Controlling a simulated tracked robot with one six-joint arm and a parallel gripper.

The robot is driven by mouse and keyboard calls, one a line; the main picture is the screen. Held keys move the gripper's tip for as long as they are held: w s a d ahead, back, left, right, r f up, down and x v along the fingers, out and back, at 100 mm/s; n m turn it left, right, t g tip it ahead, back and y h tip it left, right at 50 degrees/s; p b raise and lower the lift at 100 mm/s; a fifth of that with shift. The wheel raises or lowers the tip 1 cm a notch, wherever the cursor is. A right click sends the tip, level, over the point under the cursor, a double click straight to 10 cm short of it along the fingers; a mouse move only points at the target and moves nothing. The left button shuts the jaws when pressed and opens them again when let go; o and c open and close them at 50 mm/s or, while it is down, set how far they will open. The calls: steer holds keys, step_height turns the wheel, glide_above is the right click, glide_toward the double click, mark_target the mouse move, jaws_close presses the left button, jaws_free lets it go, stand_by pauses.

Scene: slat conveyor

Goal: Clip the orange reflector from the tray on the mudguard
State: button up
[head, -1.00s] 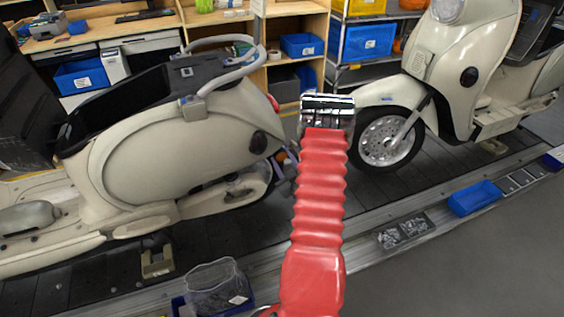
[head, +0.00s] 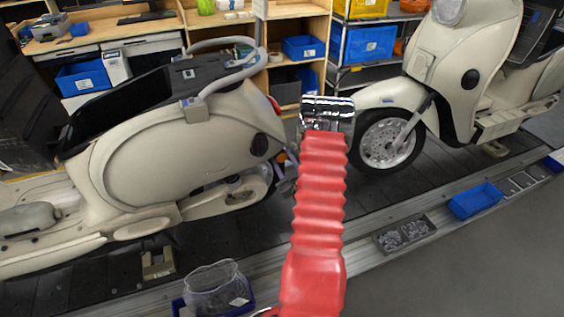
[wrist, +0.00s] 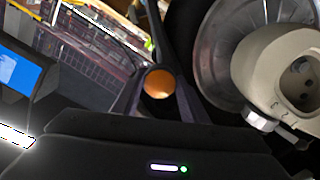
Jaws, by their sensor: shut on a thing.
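My gripper (wrist: 157,88) is shut on the round orange reflector (wrist: 158,84), which sits between its dark fingers in the wrist view. To the right of the gripper are a wheel disc (wrist: 218,50) and a beige cast part (wrist: 285,65) with holes and a bolt below it. In the head view my red arm hides the gripper and reflector. A beige mudguard (head: 393,94) covers the front wheel (head: 385,140) of the right scooter. I cannot tell which tray the reflector came from.
A beige scooter (head: 190,150) stands on the dark slat conveyor (head: 230,255) at the left. Along its edge are a blue tray with a clear bag (head: 215,285), a grey parts tray (head: 405,235) and a blue tray (head: 475,200). Shelves (head: 290,75) stand behind; grey floor is clear at lower right.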

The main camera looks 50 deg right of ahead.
steer(key=shift+w, duration=0.1)
stand_by(0.3)
steer(key=o, duration=1.1)
steer(key=v, duration=1.3)
steer(key=shift+s+a, duration=0.15)
steer(key=shift+s, duration=0.2)
steer(key=shift+f, duration=0.1)
